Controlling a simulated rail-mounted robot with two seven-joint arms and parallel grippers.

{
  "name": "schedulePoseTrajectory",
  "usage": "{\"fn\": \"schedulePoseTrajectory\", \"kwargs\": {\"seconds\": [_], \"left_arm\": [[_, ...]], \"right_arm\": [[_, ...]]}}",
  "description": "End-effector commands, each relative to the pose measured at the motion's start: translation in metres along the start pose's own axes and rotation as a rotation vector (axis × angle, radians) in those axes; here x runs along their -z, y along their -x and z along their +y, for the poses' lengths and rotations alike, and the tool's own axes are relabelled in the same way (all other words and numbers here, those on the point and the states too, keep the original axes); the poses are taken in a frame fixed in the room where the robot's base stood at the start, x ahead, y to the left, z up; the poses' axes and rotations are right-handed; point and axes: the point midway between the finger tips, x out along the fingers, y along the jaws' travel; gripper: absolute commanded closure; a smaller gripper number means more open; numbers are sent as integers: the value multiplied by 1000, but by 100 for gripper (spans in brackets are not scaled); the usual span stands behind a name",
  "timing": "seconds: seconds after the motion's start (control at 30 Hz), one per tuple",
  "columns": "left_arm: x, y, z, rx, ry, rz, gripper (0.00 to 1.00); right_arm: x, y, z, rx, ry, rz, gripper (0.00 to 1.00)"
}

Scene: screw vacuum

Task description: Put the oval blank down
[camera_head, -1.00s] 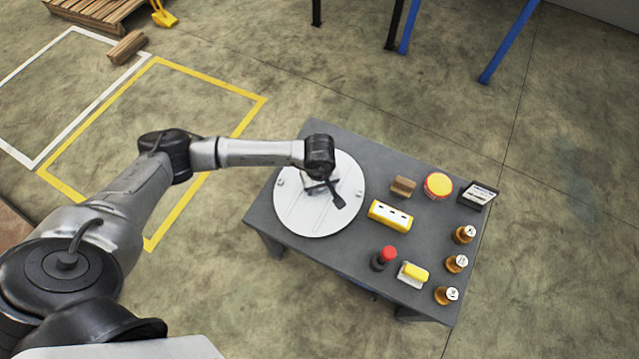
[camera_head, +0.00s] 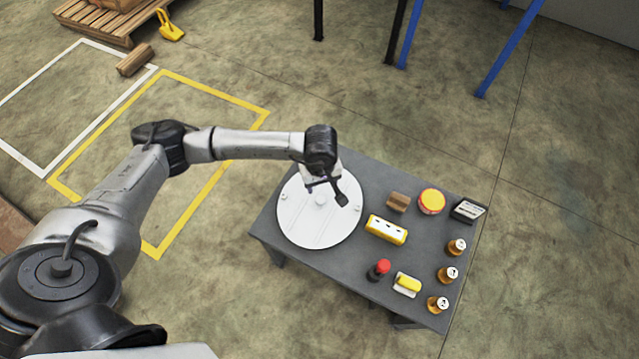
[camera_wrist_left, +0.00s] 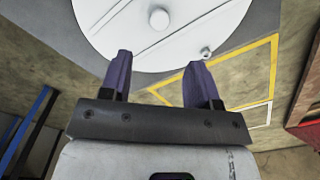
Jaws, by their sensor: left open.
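The oval blank (camera_head: 307,226) is a round-looking white plate with a central knob and small studs near its rim. It lies flat on the left end of the grey table (camera_head: 345,273). My left gripper (camera_head: 322,184) is above the blank, near the knob, open and empty. In the left wrist view the blank (camera_wrist_left: 190,40) lies beyond the two open fingers (camera_wrist_left: 160,60), with the knob clear of them. My right gripper is not in view.
To the right on the table are a yellow box (camera_head: 386,230), a brown block (camera_head: 397,202), an orange-lidded tin (camera_head: 431,201), a dark box (camera_head: 467,210), a red-capped bottle (camera_head: 379,269), a yellow item on a pale base (camera_head: 407,284) and amber jars (camera_head: 448,275).

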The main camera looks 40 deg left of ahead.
Motion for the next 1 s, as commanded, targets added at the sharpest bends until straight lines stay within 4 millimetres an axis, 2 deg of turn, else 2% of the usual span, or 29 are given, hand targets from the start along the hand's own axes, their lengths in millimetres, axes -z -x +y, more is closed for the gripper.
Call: {"fn": "schedulePoseTrajectory", "kwargs": {"seconds": [0.1, 0.27, 0.37, 0.47, 0.57, 0.6, 0.63, 0.7, 0.73, 0.8, 0.87, 0.9, 1.0], "left_arm": [[0, 7, 0, 0, 0, 0, 44], [-4, 7, 1, -7, 1, -13, 44], [-28, 4, 8, -56, 15, -102, 44], [-80, 4, 23, -159, 71, -312, 44], [-149, 22, 40, -284, 196, -635, 44], [-175, 36, 47, -329, 268, -783, 44], [-191, 48, 52, -358, 329, -896, 44], [-219, 80, 62, -410, 487, -1156, 44], [-227, 95, 65, -426, 562, -1265, 44], [-234, 127, 72, -446, 755, -1519, 44], [-230, 150, 76, -445, 937, -1727, 44], [-222, 163, 77, -437, 1068, -1860, 44], [-192, 179, 75, -383, 1423, -2170, 44]], "right_arm": [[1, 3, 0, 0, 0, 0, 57], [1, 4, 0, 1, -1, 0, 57], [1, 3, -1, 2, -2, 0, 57], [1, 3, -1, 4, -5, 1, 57], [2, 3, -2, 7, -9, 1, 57], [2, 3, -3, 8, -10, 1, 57], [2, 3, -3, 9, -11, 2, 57], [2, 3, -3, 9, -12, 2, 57], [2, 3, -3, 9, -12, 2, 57], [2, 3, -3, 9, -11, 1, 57], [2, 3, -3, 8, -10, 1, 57], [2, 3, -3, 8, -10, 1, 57], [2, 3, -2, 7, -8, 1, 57]]}}
